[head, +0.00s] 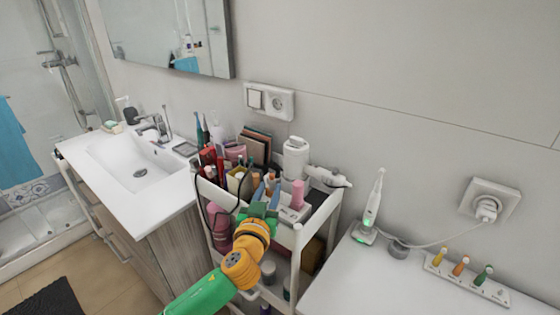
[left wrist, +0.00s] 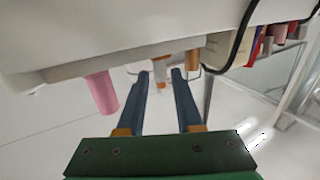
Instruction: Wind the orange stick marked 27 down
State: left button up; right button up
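My left gripper (head: 265,188) reaches into the white cart from the front. Its two blue fingers are apart. In the left wrist view the left gripper (left wrist: 160,73) is open, with a slim stick (left wrist: 160,72) with an orange part between and beyond the fingertips, gaps showing on both sides. A pink stick (left wrist: 101,92) and a gold-brown stick (left wrist: 192,62) stand beside it along a white holder (left wrist: 110,62). The pink stick (head: 297,194) also shows in the head view, right of the gripper. I can read no number on any stick. My right gripper is out of view.
The cart (head: 297,240) is crowded with bottles, tubes and boxes left of and behind the gripper. A white bottle (head: 295,158) and a hair dryer (head: 328,177) stand behind. On the right counter, a white strip (head: 495,290) holds yellow, orange (head: 460,266) and green sticks.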

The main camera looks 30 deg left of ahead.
aim_at(273, 179)
pick_arm(q)
jog(key=shift+w+a, duration=0.2)
jog(key=shift+w, duration=0.3)
jog(key=shift+w+a+r+p, duration=0.15)
jog(key=shift+w+r+p, duration=0.15)
jog(key=p+x, duration=0.1)
jog(key=x, duration=0.4)
jog(key=shift+w+f, duration=0.1)
jog(key=shift+w, duration=0.1)
jog(key=shift+s, duration=0.1)
jog(key=shift+s, duration=0.1)
grip_shut()
